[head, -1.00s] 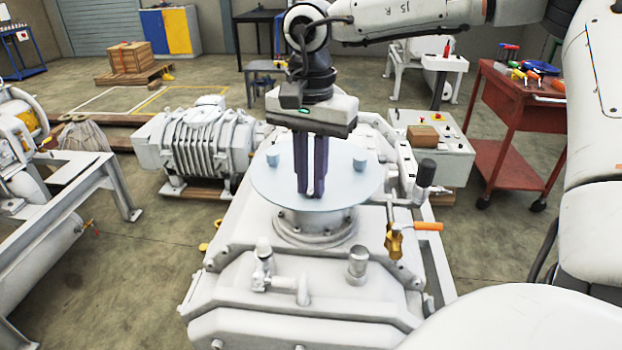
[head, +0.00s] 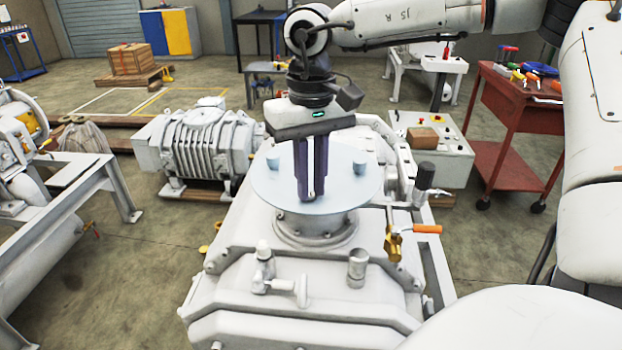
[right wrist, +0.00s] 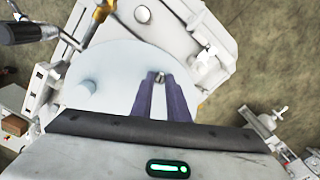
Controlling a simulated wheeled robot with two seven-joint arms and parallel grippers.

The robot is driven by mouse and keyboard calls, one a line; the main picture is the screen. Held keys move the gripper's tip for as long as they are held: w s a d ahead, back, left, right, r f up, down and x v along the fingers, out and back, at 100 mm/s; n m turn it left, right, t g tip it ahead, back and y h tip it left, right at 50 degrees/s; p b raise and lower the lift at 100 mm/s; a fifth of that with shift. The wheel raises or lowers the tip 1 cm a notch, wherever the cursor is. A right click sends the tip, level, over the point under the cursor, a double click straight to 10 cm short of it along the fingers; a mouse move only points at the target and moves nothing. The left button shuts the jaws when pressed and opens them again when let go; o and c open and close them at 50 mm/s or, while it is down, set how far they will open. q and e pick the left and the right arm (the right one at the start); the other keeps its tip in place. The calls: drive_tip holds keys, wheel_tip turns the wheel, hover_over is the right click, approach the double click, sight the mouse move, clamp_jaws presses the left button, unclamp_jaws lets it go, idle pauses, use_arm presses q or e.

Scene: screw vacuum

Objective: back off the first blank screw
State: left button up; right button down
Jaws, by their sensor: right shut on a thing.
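The pale blue round blank (head: 345,188) lies flat on top of the white pump's round port. It also shows in the right wrist view (right wrist: 112,68). Two short pale blue screws stand up from its far part, one at left (head: 272,158) and one at right (head: 359,161). My right gripper (head: 311,198) points down at the near edge of the blank, its dark purple fingers closed together. In the right wrist view a small metallic screw head (right wrist: 159,76) shows between the fingertips. The fingers hide most of this screw. My left gripper is not in view.
A brass valve with an orange handle (head: 428,229) and a black-handled lever (head: 425,176) stand right of the blank. Metal fittings (head: 357,266) rise from the near pump top. A red tool trolley (head: 515,110) stands at right. The floor at left is partly clear.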

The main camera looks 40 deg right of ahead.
sight(311, 194)
drive_tip(key=shift+s+f+n, duration=0.1)
drive_tip(key=shift+f+n, duration=0.05)
drive_tip(key=shift+n, duration=0.55)
drive_tip(key=c, duration=1.7)
unclamp_jaws()
wheel_tip(311, 194, up, 10)
drive_tip(key=shift+r, duration=0.2)
